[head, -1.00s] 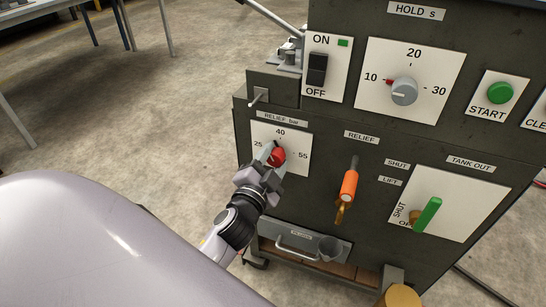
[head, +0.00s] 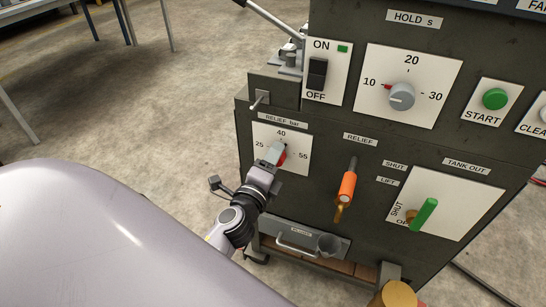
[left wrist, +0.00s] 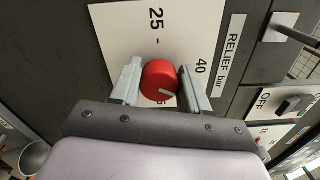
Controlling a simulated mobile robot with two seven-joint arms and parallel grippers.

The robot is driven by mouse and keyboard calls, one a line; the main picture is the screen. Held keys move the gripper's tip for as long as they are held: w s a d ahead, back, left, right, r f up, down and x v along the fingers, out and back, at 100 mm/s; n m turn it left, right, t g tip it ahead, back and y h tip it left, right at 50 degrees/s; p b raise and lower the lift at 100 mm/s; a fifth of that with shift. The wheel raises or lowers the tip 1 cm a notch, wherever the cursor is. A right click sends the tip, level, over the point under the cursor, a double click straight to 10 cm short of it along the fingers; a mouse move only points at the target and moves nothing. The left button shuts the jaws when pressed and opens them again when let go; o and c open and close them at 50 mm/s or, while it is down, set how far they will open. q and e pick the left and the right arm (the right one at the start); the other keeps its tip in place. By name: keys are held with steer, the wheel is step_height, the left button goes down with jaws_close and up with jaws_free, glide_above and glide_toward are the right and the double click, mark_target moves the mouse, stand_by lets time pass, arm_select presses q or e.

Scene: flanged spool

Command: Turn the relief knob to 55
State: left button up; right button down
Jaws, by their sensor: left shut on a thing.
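The red relief knob (head: 282,158) sits on a white dial plate (head: 296,143) marked 25, 40 and 55. My left gripper (head: 275,154) is at it and hides much of it in the head view. In the left wrist view the red knob (left wrist: 159,79) lies between the two fingers of my left gripper (left wrist: 161,84), which is shut on it. A short white line on the knob lies at its lower right in that view, on the side between 40 and a partly hidden 55. My right gripper is out of view.
The hold knob (head: 401,96), a black on/off switch (head: 317,74) and a green start button (head: 495,98) are above. An orange relief handle (head: 347,186) and a green tank lever (head: 425,215) stick out to the right. A drawer-like tray (head: 297,243) is below.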

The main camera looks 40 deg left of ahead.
arm_select(q)
steer(key=m+p, duration=0.1)
steer(key=m, duration=0.3)
steer(key=shift+d+r+m, duration=0.1)
steer(key=shift+r+m, duration=0.05)
steer(key=shift+m, duration=0.15)
steer(key=m+p, duration=0.2)
steer(key=m, duration=0.3)
steer(key=shift+d+m+p, duration=0.1)
steer(key=shift+m+p, duration=0.5)
steer(key=shift+m, duration=0.8)
steer(key=o, duration=1)
steer(key=shift+b+v, duration=0.35)
steer(key=shift+v, duration=3.2)
